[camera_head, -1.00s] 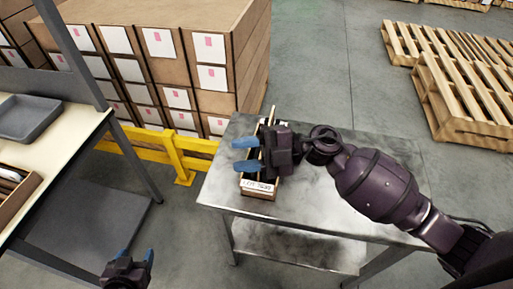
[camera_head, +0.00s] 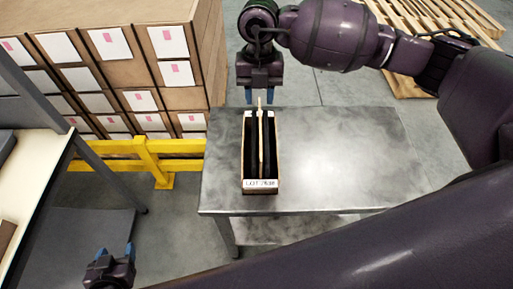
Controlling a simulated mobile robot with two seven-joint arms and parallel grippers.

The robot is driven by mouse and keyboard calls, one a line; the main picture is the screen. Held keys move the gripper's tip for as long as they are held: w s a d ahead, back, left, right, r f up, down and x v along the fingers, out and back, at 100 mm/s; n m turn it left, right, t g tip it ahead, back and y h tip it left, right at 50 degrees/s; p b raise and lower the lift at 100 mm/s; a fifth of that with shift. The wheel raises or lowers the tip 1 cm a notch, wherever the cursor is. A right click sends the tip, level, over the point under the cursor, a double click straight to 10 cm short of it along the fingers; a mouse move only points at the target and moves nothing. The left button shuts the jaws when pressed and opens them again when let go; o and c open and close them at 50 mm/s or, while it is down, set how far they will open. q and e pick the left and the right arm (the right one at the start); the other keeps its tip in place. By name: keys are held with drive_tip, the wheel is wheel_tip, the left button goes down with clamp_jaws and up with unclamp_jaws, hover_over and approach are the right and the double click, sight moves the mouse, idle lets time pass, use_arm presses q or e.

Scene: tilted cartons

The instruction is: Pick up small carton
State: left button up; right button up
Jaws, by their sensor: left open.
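The small carton (camera_head: 260,185) stands on the metal table, long and narrow, with an open top and a white printed label on its near end. Dark strips and a light upright divider show inside it. My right gripper (camera_head: 263,97) points down above the carton's far end, blue fingertips apart with nothing between them. Whether it touches the carton cannot be told. My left gripper (camera_head: 116,252) is at the lower left, away from the carton, open and empty.
The metal table (camera_head: 340,160) is bare to the right of the carton. A yellow rail (camera_head: 150,160) and stacked boxes (camera_head: 130,60) stand behind at left. A pale workbench (camera_head: 30,170) is at the left edge. Wooden pallets (camera_head: 455,20) lie at the upper right.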

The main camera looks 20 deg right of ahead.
sight(260, 125)
drive_tip(key=f, duration=0.6)
drive_tip(key=s+f+p, duration=0.1)
drive_tip(key=f, duration=0.3)
drive_tip(key=shift+s, duration=0.1)
drive_tip(key=shift+c, duration=0.5)
clamp_jaws()
